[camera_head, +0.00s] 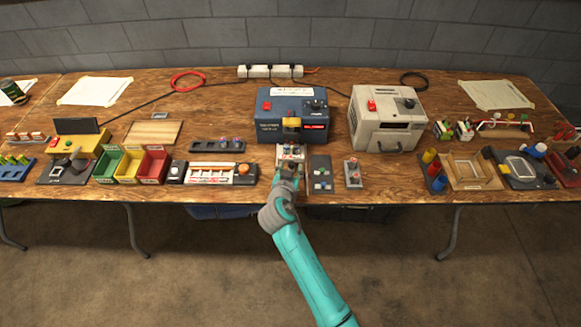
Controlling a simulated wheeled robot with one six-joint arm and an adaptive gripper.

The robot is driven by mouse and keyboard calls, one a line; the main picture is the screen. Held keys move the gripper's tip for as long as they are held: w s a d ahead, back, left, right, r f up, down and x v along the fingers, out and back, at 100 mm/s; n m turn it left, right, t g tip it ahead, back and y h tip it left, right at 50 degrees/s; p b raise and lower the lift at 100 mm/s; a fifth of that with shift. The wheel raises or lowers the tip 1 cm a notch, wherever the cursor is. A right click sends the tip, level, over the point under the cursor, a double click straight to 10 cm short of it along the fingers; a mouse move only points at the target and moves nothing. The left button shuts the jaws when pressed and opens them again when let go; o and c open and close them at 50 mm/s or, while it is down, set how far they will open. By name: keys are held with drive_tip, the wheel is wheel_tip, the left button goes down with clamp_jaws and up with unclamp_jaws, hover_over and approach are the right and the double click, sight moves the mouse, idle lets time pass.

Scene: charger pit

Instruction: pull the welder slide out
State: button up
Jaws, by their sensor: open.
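A dark blue box (268,108), which looks like the welder, stands at the back middle of the wooden table. It has a yellow block (292,122) on its front, a red lit display (315,126) and a dark knob on top. A pale, low piece (290,150), perhaps the slide, sits directly in front of the box. My gripper (289,168) is at the near end of this pale piece, by the table's front edge. It is open. Its fingers are small here, and the wrist hides part of what lies beneath, so I cannot tell whether they touch the piece.
A small dark tray (321,174) and a small grey holder (353,173) stand close to the gripper's right. A holder with an orange button (244,171) is to its left. A beige box (382,125) stands right of the blue one. A power strip (270,72) lies behind.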

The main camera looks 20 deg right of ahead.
drive_tip(key=shift+w+d+f, duration=0.3)
drive_tip(key=shift+w, duration=0.3)
clamp_jaws()
drive_tip(key=shift+s, duration=0.1)
drive_tip(key=s+a, duration=0.3)
drive_tip(key=s, duration=0.6)
drive_tip(key=shift+s+a, duration=0.15)
drive_tip(key=shift+s, duration=0.25)
unclamp_jaws()
